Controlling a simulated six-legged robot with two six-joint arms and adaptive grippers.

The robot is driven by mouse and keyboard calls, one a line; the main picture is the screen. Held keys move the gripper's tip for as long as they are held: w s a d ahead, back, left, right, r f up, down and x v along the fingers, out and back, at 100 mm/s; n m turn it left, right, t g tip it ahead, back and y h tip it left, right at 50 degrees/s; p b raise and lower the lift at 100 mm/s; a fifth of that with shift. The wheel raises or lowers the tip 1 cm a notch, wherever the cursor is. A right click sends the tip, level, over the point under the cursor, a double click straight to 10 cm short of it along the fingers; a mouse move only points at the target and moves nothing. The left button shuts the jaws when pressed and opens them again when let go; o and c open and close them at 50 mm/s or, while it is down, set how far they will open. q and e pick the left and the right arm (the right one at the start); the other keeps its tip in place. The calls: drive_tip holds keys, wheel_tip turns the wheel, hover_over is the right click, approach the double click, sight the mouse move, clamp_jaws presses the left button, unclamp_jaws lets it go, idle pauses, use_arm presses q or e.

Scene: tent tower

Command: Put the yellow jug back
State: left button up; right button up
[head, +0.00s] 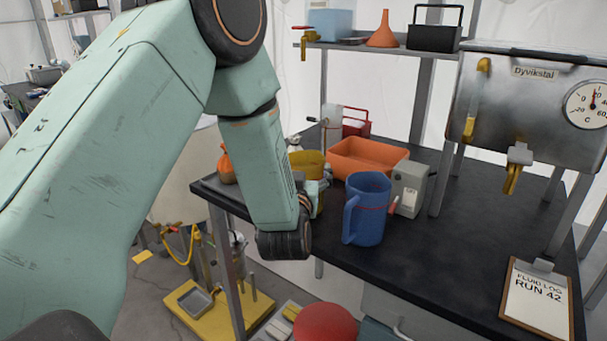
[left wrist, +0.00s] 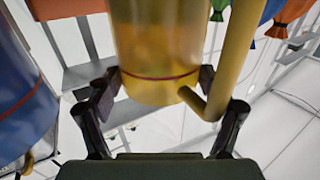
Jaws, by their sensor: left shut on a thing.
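The yellow jug (head: 306,159) is at the left part of the black table, left of the blue jug (head: 367,207), partly hidden behind my left arm. My left gripper (head: 317,187) is shut on it. In the left wrist view the yellow jug (left wrist: 157,50) is see-through, with a red line around it and a handle on its right side. The fingers of my left gripper (left wrist: 160,85) are at its two sides. I cannot tell whether the jug touches the table. My right gripper is not in view.
An orange tray (head: 368,158) stands behind the blue jug, and a grey box (head: 411,188) right of it. An orange bag (head: 226,166) is at the table's left corner. A metal tank (head: 530,100) is at the right. The table's (head: 470,240) right front is mostly clear, with a clipboard (head: 538,298) at its edge.

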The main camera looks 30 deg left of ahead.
use_arm(q)
drive_tip(key=shift+w+a+f, duration=0.25)
drive_tip(key=shift+a+f, duration=0.05)
drive_tip(key=shift+a, duration=0.05)
drive_tip(key=o, duration=1.3)
drive_tip(key=shift+a+f, duration=0.1)
drive_tip(key=shift+f, duration=0.05)
drive_tip(key=o, duration=0.3)
drive_tip(key=shift+s+d+r, duration=0.2)
drive_tip(key=shift+d+r, duration=0.1)
drive_tip(key=shift+d, duration=0.1)
drive_tip(key=v, duration=1.1)
drive_tip(key=shift+s+p, duration=0.3)
drive_tip(key=shift+s, duration=0.05)
drive_tip(key=shift+f, duration=0.1)
